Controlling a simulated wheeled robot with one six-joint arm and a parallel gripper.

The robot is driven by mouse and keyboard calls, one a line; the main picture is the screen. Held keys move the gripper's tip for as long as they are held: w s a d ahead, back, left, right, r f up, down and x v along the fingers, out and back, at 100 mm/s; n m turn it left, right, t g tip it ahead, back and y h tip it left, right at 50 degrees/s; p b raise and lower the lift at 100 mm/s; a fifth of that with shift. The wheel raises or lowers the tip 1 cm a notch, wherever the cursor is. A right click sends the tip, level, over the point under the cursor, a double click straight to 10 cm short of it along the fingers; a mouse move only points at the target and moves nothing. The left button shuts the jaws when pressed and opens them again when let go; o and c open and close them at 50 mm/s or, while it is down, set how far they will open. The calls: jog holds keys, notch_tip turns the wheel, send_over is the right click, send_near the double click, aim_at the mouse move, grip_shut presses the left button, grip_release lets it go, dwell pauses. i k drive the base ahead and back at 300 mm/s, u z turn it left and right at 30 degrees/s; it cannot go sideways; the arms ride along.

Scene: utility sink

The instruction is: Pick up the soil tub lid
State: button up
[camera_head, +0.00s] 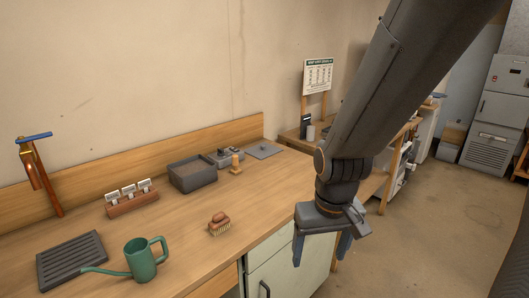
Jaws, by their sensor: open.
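The soil tub lid looks to be the flat grey square plate with a small knob (264,151), lying on the wooden counter near its back right corner. The grey soil tub (194,184) stands open on the counter to the left of it, with brown soil inside. My gripper (321,252) is open and empty, its fingers pointing down. It is in front of the cabinet at the counter's right end, well apart from the lid and nearer the camera. Nothing covers the lid.
A small grey box (224,159) and a wooden dibber-like piece (236,166) stand between tub and lid. The counter's right front is clear.

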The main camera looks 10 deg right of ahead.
aim_at(261, 151)
jog(key=z, duration=0.35)
jog(key=k, duration=0.45)
jog(key=z, duration=1)
jog(key=k, duration=0.9)
jog(key=z, duration=0.6)
jog(key=i, duration=1.35)
jog(key=u, duration=0.5)
jog(key=i, duration=1.6)
jog(key=u, duration=1.65)
jog(key=i, duration=1.2)
jog(key=u, duration=1)
